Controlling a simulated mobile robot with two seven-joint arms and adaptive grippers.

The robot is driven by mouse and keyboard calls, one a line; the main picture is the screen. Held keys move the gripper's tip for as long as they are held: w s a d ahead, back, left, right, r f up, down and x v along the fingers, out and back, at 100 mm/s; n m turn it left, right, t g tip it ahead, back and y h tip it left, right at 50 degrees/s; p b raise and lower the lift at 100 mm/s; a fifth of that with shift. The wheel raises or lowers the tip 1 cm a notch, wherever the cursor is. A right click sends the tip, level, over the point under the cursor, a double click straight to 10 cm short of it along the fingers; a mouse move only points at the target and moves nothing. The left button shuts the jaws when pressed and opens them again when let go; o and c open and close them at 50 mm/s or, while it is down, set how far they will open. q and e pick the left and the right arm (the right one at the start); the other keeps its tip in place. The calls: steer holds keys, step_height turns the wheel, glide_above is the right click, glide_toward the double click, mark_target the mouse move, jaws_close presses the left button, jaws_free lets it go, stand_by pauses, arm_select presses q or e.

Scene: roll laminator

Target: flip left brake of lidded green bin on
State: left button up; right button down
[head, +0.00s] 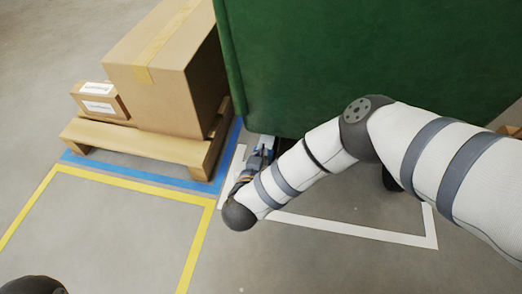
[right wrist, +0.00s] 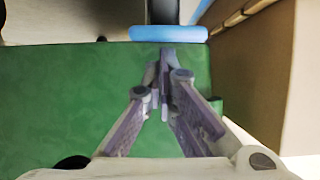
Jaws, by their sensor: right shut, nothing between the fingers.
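The green bin (head: 340,60) fills the upper right of the head view, and its wall (right wrist: 60,105) fills much of the right wrist view. Its lid is out of view. In the right wrist view, a blue brake pedal (right wrist: 168,34) sits below a dark caster part (right wrist: 163,10). My right gripper (head: 264,150) is low at the bin's lower left corner, partly hidden by the bin and my wrist. In the right wrist view its fingers (right wrist: 166,62) are shut and empty, tips close to the blue pedal. I cannot tell whether they touch. My left gripper is out of view.
A wooden pallet (head: 150,142) with a large cardboard box (head: 150,65) and a small box (head: 98,100) stands close to the bin's left. Another dark caster (head: 390,180) shows under the bin. The taped floor (head: 120,225) in front is clear.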

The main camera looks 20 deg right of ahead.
steer(key=shift+f, duration=0.1)
stand_by(0.3)
steer(key=shift+s+a+f, duration=0.15)
steer(key=shift+f, duration=0.35)
steer(key=shift+s+a+f+b, duration=0.15)
steer(key=shift+s+f+b, duration=0.05)
steer(key=shift+f, duration=0.35)
steer(key=shift+s+a+f+b, duration=0.1)
steer(key=shift+s+f+b, duration=0.05)
steer(key=shift+f, duration=0.4)
steer(key=f+b, duration=0.1)
steer(key=f, duration=0.1)
steer(key=f+b, duration=0.1)
steer(key=f, duration=0.2)
steer(key=shift+s+f+b, duration=0.2)
steer(key=shift+f+b, duration=0.15)
steer(key=shift+b, duration=0.05)
